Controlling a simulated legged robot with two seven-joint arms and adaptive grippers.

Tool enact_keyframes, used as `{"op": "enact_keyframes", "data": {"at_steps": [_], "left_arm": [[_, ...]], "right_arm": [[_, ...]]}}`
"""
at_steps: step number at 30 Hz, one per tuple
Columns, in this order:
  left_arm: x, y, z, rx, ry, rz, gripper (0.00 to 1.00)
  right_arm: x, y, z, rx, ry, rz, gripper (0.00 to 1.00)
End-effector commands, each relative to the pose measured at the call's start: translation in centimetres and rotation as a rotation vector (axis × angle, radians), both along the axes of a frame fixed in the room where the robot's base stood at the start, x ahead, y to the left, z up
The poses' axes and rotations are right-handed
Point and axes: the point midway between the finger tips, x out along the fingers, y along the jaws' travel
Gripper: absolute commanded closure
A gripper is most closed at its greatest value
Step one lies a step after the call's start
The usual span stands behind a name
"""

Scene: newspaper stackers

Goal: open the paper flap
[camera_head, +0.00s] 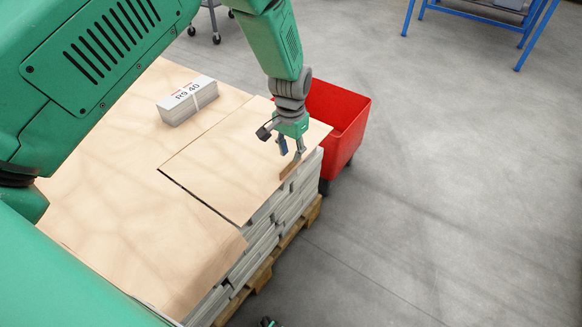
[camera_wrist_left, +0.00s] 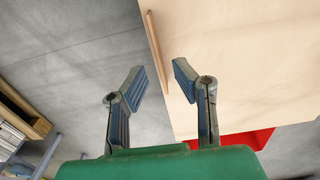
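The paper flap (camera_head: 225,150) is a tan sheet lying flat on top of the far part of the newspaper stack, with a dark slit along its near edge. A narrow brown strip (camera_head: 289,170) stands out along its right edge. My left gripper (camera_head: 291,152) is above that edge with its fingers apart and nothing between them. In the left wrist view, the open fingers (camera_wrist_left: 158,82) straddle the sheet's edge (camera_wrist_left: 205,40), and the strip (camera_wrist_left: 156,55) shows beyond them. I cannot tell whether a finger touches the paper. Only a small dark green part, possibly my right gripper, shows at the bottom edge.
A bundle of newspapers (camera_head: 188,100) lies on the tan sheet at the back. The stack stands on a wooden pallet (camera_head: 262,275). A red cart (camera_head: 340,110) is close behind its far right corner. A blue frame (camera_head: 480,15) stands farther back. The grey floor at right is clear.

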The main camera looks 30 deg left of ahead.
Motion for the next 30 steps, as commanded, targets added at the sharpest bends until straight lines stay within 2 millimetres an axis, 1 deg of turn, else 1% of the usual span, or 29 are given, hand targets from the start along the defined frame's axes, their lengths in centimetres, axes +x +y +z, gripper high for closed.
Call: {"op": "enact_keyframes", "data": {"at_steps": [1,6,12,19,20,21,22,30], "left_arm": [[0.0,0.0,-1.3,0.0,0.0,0.0,0.76],[0.0,0.0,-3.5,0.0,0.0,0.0,0.76],[0.0,0.0,-4.4,0.001,-0.002,0.0,0.76],[0.0,0.0,-4.4,0.001,-0.002,0.0,0.76],[0.0,0.0,-4.4,0.001,-0.002,0.0,0.79],[0.0,0.0,-4.4,0.0,-0.002,0.0,0.93],[0.0,0.0,-4.4,0.0,-0.001,0.0,1.0],[0.0,0.0,-4.2,-0.004,0.0,0.001,1.0]], "right_arm": [[0.0,0.0,-0.6,0.0,0.0,0.0,0.6],[0.0,0.0,-1.4,0.0,0.0,0.0,0.6],[0.0,0.0,-1.6,0.0,0.0,0.0,0.6],[0.0,0.0,-1.6,0.0,0.0,0.0,0.6],[0.0,0.0,-1.6,0.0,0.0,0.0,0.6],[0.0,0.0,-1.6,0.0,0.0,0.0,0.6],[0.0,0.0,-1.6,0.0,0.0,0.0,0.6],[0.0,0.0,-1.4,0.0,0.0,0.0,0.6]]}}
